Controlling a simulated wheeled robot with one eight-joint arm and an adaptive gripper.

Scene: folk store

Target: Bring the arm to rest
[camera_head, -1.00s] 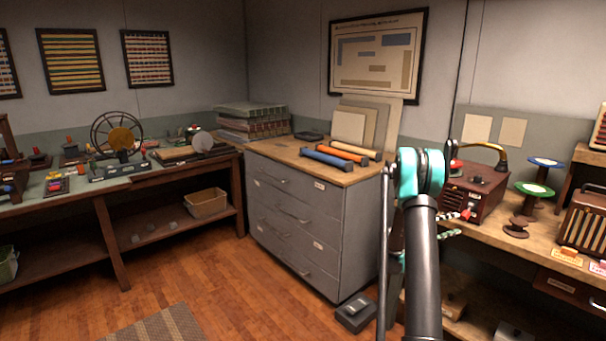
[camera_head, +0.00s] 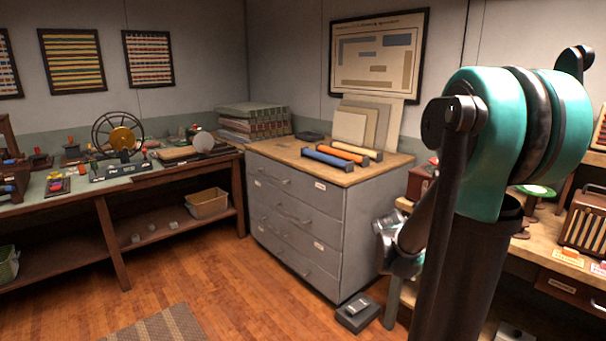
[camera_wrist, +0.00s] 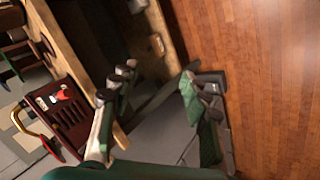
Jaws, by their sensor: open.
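My gripper (camera_wrist: 158,82) shows in the wrist view with its two green and dark fingers spread apart. Nothing is held between the fingers. In the head view my arm (camera_head: 470,230) rises large at the right, with a teal joint at the top and a folded link going down to its left.
A grey drawer cabinet (camera_head: 297,225) with rolled tubes (camera_head: 335,155) on top stands left of my arm. A wooden bench (camera_head: 545,247) stands behind it at the right, with a red machine (camera_wrist: 62,112). A small dark box (camera_head: 358,313) lies on the open floor (camera_head: 240,290).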

